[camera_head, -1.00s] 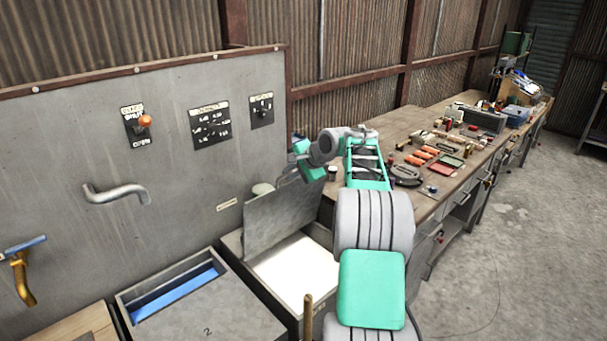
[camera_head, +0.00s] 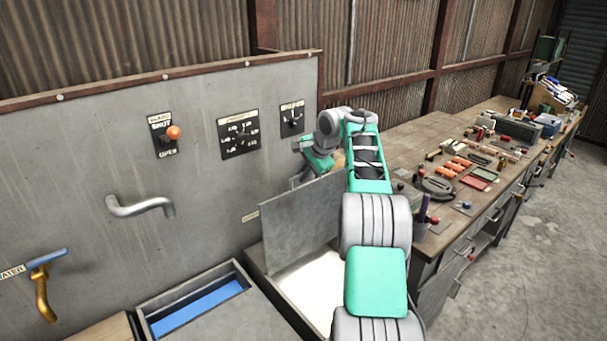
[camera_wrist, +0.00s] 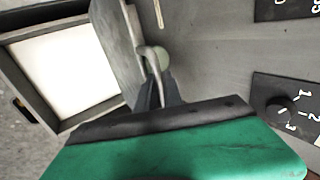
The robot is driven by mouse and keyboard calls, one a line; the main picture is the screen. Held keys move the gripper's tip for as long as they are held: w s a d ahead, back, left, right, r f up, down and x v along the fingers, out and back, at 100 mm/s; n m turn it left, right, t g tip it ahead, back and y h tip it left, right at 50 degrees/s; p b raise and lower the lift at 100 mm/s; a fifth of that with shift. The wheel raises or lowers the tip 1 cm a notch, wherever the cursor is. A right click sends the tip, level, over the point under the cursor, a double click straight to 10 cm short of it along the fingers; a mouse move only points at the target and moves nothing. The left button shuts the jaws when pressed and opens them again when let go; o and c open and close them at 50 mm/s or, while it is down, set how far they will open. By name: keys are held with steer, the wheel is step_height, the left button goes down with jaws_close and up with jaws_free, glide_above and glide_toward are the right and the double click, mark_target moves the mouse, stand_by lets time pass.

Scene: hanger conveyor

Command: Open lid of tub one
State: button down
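Tub one (camera_head: 290,306) is an open grey box with a bright white inside, below the wall panel. Its grey lid (camera_head: 305,222) stands raised, close to upright, at the back of the tub. In the wrist view the lid (camera_wrist: 116,40) is seen nearly edge-on, beside the white tub opening (camera_wrist: 62,72). My gripper (camera_wrist: 158,84) is at the lid's back side, its dark fingers closed around a pale curved handle (camera_wrist: 153,62). In the head view my gripper (camera_head: 298,180) is at the lid's upper edge; its fingertips are mostly hidden.
A second tub with blue inside (camera_head: 200,306) lies left of tub one. A cluttered workbench (camera_head: 412,150) runs along the right.

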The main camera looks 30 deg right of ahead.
steer(key=c, duration=1.5)
jaws_free()
steer(key=shift+f, duration=0.3)
steer(key=shift+s, duration=0.1)
steer(key=v, duration=0.8)
steer(key=shift+a+r, duration=0.15)
steer(key=s+a+n+b, duration=0.1)
steer(key=s+a+n, duration=0.25)
steer(key=a, duration=0.55)
steer(key=s+a+n+b, duration=0.1)
steer(key=s+a+n, duration=0.25)
steer(key=a, duration=0.65)
steer(key=s+a+f+n, duration=0.2)
steer(key=s+f, duration=0.3)
steer(key=s, duration=0.3)
steer(key=s+a+f+n+g+b, duration=0.1)
steer(key=s+a+f+n, duration=0.2)
steer(key=s, duration=0.4)
steer(key=s+a+f+n+h+b, duration=0.1)
steer(key=s+a+f+n, duration=0.2)
steer(key=s+f, duration=0.3)
steer(key=s+n, duration=0.1)
steer(key=s, duration=0.1)
steer(key=shift+s+f+g, duration=0.3)
steer(key=shift+g, duration=0.1)
